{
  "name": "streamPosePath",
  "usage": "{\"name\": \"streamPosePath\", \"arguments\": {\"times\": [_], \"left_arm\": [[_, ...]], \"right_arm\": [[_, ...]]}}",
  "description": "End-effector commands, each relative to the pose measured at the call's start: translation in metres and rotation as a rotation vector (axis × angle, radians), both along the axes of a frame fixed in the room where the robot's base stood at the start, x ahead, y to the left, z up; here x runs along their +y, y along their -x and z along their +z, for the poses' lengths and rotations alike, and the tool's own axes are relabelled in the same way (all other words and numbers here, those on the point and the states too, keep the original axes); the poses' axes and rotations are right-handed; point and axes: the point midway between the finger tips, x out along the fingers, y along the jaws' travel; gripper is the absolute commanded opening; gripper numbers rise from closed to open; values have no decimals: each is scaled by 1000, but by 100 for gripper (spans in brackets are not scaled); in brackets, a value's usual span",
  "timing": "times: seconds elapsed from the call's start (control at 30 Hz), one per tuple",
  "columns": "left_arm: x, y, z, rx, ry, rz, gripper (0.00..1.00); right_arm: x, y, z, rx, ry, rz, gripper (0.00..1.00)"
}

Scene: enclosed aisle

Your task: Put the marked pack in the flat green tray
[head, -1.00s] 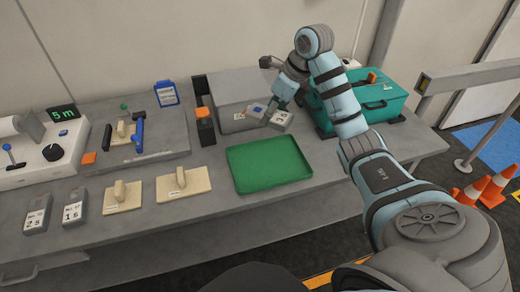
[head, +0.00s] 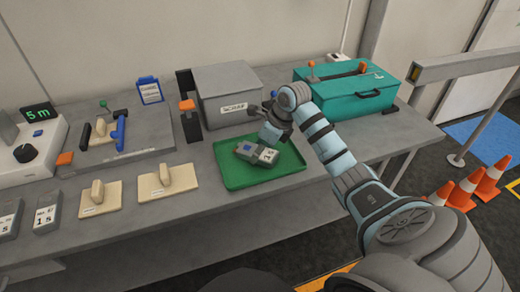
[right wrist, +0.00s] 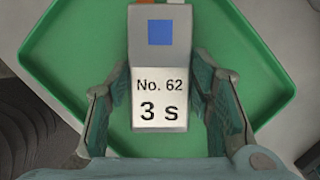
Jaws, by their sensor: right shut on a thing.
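The marked pack (head: 246,150) is grey with a blue square and a white label. The tray's green floor shows around the pack in the right wrist view. My left gripper is not in view.
A grey box labelled SCRAP (head: 228,108) stands behind the tray. A teal case (head: 350,100) is to the right. Two wooden blocks with handles (head: 165,180) and two grey packs (head: 47,211) lie left of the tray. Orange cones (head: 466,188) stand on the floor at right.

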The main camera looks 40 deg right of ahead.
Motion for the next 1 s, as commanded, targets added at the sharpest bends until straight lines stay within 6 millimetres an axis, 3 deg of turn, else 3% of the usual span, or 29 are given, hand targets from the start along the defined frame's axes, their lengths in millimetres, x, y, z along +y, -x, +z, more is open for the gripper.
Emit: {"name": "streamPosePath", "arguments": {"times": [0.03,0.13,0.53,0.9,1.0], "left_arm": [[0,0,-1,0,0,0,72],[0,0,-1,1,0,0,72],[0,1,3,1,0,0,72],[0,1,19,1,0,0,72],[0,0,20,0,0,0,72]], "right_arm": [[0,0,-2,0,0,0,51],[0,0,-1,0,-1,0,67],[-1,2,8,-1,1,1,68],[-17,34,95,-1,3,0,68],[-20,39,109,-1,0,0,68]]}}
